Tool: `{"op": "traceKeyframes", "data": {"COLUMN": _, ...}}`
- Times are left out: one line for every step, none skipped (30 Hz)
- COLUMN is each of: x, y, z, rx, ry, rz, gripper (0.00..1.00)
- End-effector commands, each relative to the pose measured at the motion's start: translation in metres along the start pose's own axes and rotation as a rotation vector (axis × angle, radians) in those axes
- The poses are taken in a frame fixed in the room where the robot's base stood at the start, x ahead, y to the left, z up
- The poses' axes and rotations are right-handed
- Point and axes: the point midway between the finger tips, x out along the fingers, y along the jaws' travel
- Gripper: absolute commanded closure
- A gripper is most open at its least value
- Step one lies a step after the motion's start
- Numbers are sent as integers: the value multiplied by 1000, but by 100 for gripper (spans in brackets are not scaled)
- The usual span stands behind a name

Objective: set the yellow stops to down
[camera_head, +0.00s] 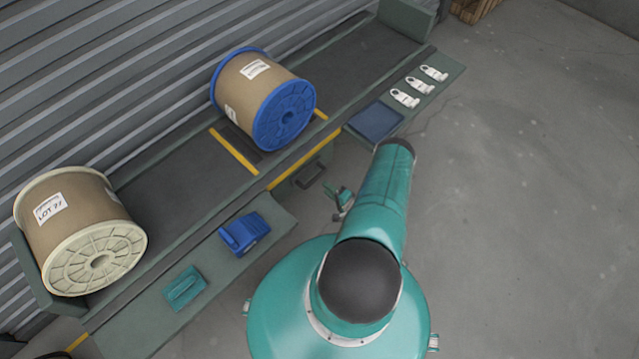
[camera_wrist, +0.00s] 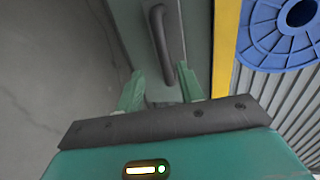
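Two yellow bars, likely the stops, cross the track beside the blue-flanged spool (camera_head: 285,112): one on its left (camera_head: 235,151), one mostly hidden on its right (camera_head: 320,115). I cannot tell whether they are raised or flat. A dark handle (camera_head: 312,173) is on the bench's front below a yellow edge strip (camera_head: 290,165). In the wrist view the handle (camera_wrist: 158,35) runs down between my gripper's green fingers (camera_wrist: 160,75). They are open, one each side of its lower end; contact cannot be told. In the head view my gripper (camera_head: 341,205) is partly hidden by my arm.
A cream-flanged spool (camera_head: 95,258) sits at the track's left end. The front ledge carries a blue block-like item (camera_head: 244,234), a teal item (camera_head: 184,287), a dark blue pad (camera_head: 376,121) and white tags (camera_head: 420,86). Open floor (camera_head: 540,200) lies right.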

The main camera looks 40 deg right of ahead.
Motion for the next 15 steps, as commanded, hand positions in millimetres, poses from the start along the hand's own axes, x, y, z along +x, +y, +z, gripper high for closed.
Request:
{"op": "traceKeyframes", "data": {"x": -12, "y": 0, "z": -2, "rx": 2, "ry": 5, "rz": 0, "gripper": 62}}
{"op": "traceKeyframes", "data": {"x": -18, "y": 0, "z": -1, "rx": 2, "ry": 4, "rz": 1, "gripper": 62}}
{"op": "traceKeyframes", "data": {"x": -26, "y": 0, "z": -1, "rx": 2, "ry": 3, "rz": 1, "gripper": 62}}
{"op": "traceKeyframes", "data": {"x": -31, "y": 0, "z": -1, "rx": 2, "ry": 4, "rz": 1, "gripper": 62}}
{"op": "traceKeyframes", "data": {"x": -36, "y": 0, "z": -1, "rx": 2, "ry": 4, "rz": 1, "gripper": 62}}
{"op": "traceKeyframes", "data": {"x": -41, "y": 0, "z": -1, "rx": 1, "ry": 2, "rz": 1, "gripper": 62}}
{"op": "traceKeyframes", "data": {"x": -45, "y": 0, "z": -1, "rx": 1, "ry": 2, "rz": 1, "gripper": 62}}
{"op": "traceKeyframes", "data": {"x": -48, "y": 0, "z": -1, "rx": 1, "ry": 2, "rz": 1, "gripper": 62}}
{"op": "traceKeyframes", "data": {"x": -51, "y": 0, "z": 0, "rx": 1, "ry": 2, "rz": 1, "gripper": 62}}
{"op": "traceKeyframes", "data": {"x": -53, "y": 0, "z": 0, "rx": 1, "ry": 2, "rz": 1, "gripper": 62}}
{"op": "traceKeyframes", "data": {"x": -54, "y": 0, "z": 0, "rx": 1, "ry": 1, "rz": 1, "gripper": 62}}
{"op": "traceKeyframes", "data": {"x": -56, "y": 0, "z": 0, "rx": 1, "ry": 1, "rz": 0, "gripper": 62}}
{"op": "traceKeyframes", "data": {"x": -56, "y": 0, "z": 0, "rx": 1, "ry": 1, "rz": 0, "gripper": 62}}
{"op": "traceKeyframes", "data": {"x": -56, "y": 0, "z": 0, "rx": 1, "ry": 1, "rz": 0, "gripper": 62}}
{"op": "traceKeyframes", "data": {"x": -56, "y": 0, "z": 0, "rx": 1, "ry": 1, "rz": 0, "gripper": 62}}
